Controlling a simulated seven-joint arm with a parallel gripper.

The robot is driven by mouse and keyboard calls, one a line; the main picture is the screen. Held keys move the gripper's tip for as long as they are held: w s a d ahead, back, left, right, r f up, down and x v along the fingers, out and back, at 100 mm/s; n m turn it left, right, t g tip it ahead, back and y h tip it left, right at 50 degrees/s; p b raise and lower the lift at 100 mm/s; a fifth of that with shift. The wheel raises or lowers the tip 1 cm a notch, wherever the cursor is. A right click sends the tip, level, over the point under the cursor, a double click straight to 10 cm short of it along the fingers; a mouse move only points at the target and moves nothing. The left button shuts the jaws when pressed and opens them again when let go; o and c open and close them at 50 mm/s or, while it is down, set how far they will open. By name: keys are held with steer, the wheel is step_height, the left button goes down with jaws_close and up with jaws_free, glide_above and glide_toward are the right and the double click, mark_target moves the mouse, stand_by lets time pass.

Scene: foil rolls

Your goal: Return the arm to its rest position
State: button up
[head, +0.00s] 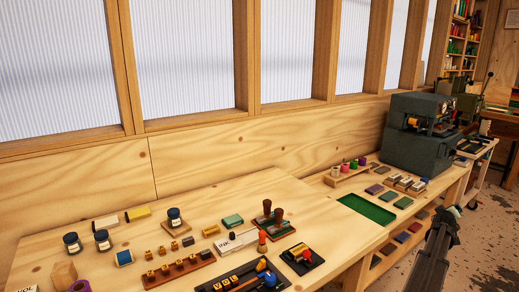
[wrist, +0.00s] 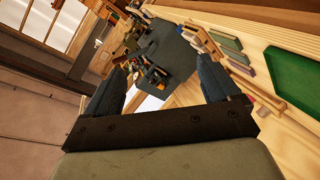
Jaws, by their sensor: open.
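My gripper (head: 449,214) shows at the lower right of the head view, in front of the bench's edge and over the floor. In the wrist view my gripper (wrist: 160,78) has its two dark fingers wide apart, with nothing between them. It is apart from the bench items. The wooden bench (head: 330,233) runs along the wall below the windows. A green mat (head: 368,210) lies on it, left of my gripper; the mat (wrist: 293,85) also shows at the right of the wrist view.
A dark grey machine (head: 417,142) stands at the bench's far end. A wooden rack of coloured rolls (head: 346,171) and several small blocks lie near it. Jars, stamps and a dark tool tray (head: 240,281) cover the near bench. The floor (head: 490,235) at right is clear.

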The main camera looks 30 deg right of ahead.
steer(key=w+a+f+m+y, duration=0.15)
steer(key=a+f, duration=0.25)
steer(key=f, duration=0.5)
steer(key=w+a+f+m+y, duration=0.1)
steer(key=w+a+f+y, duration=0.1)
steer(key=a+f, duration=0.5)
steer(key=w+a+f+m+y, duration=0.1)
steer(key=w+a+f+y, duration=0.1)
steer(key=f, duration=0.9)
steer(key=w+a+f+m+g+y, duration=0.25)
steer(key=a+f+y, duration=0.35)
steer(key=a+f, duration=1.5)
steer(key=w+a+f+n+g+y, duration=0.1)
steer(key=w+a+f+n, duration=0.15)
steer(key=a, duration=0.95)
steer(key=w+a+f+n+y, duration=0.1)
steer(key=w+a, duration=0.2)
steer(key=a, duration=0.9)
steer(key=w+a+f+n+g+y, duration=0.1)
steer(key=w+a+y, duration=0.1)
steer(key=a, duration=1.1)
steer(key=s+a+r+n+g, duration=0.1)
steer(key=s+a+n+g, duration=0.1)
steer(key=s+a, duration=0.7)
steer(key=s+a+r+n+g, duration=0.1)
steer(key=s+a+n+g, duration=0.2)
steer(key=s+a, duration=0.6)
steer(key=a+n+h, duration=0.1)
steer(key=a, duration=0.7)
steer(key=shift+r, duration=0.15)
